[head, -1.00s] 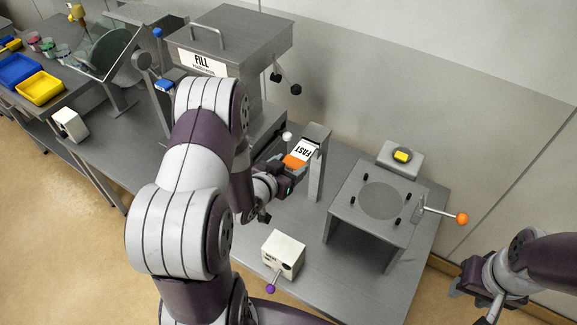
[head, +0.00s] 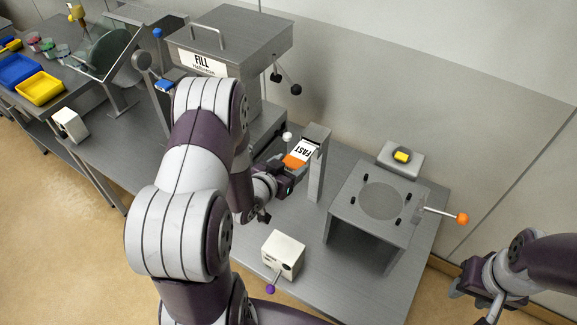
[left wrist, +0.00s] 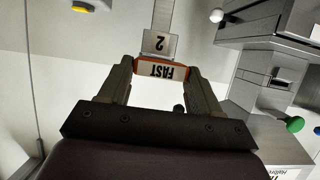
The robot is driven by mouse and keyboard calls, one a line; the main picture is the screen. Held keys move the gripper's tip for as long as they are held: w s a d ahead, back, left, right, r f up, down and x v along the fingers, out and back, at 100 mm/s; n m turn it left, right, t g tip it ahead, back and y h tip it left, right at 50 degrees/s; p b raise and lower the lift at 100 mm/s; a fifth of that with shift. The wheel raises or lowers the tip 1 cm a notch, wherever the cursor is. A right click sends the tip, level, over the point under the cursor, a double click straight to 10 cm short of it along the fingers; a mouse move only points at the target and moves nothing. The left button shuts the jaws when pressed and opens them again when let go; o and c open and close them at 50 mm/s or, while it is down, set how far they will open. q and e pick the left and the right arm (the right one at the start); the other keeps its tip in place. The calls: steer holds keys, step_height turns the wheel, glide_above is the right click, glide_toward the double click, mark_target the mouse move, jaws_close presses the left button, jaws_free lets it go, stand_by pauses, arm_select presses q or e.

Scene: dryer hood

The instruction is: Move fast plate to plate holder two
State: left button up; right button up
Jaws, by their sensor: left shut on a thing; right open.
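The fast plate (head: 297,158), white with "FAST" lettering and an orange end, is in my left gripper (head: 284,172). In the left wrist view the gripper (left wrist: 160,80) is shut on the plate's orange-edged end (left wrist: 161,72), with "FAST" upside down between the fingers. Plate holder two (left wrist: 160,43), a grey post marked 2, is just beyond the plate there. In the head view the holder (head: 316,165) stands upright right behind the plate. I cannot tell whether plate and holder touch. My right gripper (head: 476,294) is open and empty at the lower right.
A grey stand (head: 376,207) with a round plate and an orange-knobbed lever (head: 461,218) is to the right. A white box with a purple knob (head: 283,254) is at the bench front. The large FILL machine (head: 225,55) stands behind my left arm.

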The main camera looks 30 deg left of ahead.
mark_target(306, 147)
arm_select(q)
steer(key=shift+w+d+b, duration=0.2)
steer(key=shift+w+b, duration=0.45)
steer(key=shift+w, duration=2.05)
steer(key=shift+w, duration=0.35)
steer(key=shift+w, duration=0.5)
steer(key=o, duration=1.5)
steer(key=shift+c, duration=0.2)
steer(key=shift+d, duration=0.1)
steer(key=shift+s, duration=0.1)
steer(key=shift+s+r+b, duration=0.1)
steer(key=shift+s+b, duration=0.2)
steer(key=shift+b, duration=0.1)
steer(key=b+v, duration=0.2)
steer(key=v, duration=1)
